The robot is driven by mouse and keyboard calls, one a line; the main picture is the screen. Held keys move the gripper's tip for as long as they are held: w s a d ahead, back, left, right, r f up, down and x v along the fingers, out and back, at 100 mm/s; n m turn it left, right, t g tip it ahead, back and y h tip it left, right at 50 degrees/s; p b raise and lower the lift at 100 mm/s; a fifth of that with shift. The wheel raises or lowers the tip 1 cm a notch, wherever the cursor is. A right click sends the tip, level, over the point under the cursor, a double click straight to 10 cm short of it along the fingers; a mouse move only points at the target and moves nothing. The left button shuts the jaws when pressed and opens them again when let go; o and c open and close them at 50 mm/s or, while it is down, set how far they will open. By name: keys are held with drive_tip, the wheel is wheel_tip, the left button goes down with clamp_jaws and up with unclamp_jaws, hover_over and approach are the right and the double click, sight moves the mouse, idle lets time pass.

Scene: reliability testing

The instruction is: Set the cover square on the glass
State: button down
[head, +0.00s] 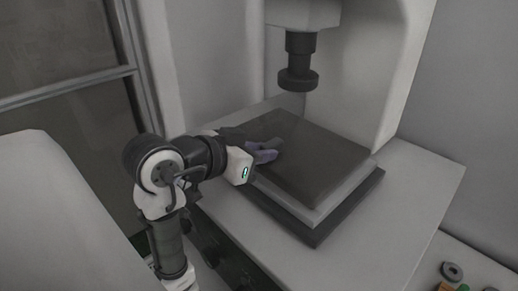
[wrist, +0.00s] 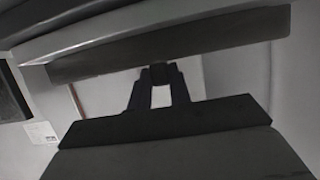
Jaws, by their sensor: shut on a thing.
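The cover looks like the broad dark square plate (head: 315,165) on top of the stack on the machine's bench in the head view. My gripper (head: 276,149) reaches over its left part from the left, its purplish fingers low against the top. In the wrist view my gripper (wrist: 159,75) has its fingertips shut on a small dark piece, which I take to be part of the cover. The glass cannot be made out clearly; a paler layer (head: 325,205) shows under the dark plate, roughly in line with its edges. The grip itself is partly hidden in the head view.
A dark base slab (head: 318,235) lies under the stack on the pale bench (head: 405,215). A dark round press head (head: 298,80) hangs above the plate's back. A pale machine wall stands behind. Small coloured parts (head: 452,272) lie at the lower right.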

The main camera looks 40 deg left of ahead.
drive_tip(key=shift+f, duration=0.25)
drive_tip(key=c, duration=1.3)
unclamp_jaws()
drive_tip(key=shift+r, duration=0.1)
drive_tip(key=shift+r, duration=0.15)
drive_tip(key=d+b+v, duration=0.1)
drive_tip(key=b+v, duration=0.1)
drive_tip(key=v, duration=1)
drive_tip(key=shift+a+b, duration=0.4)
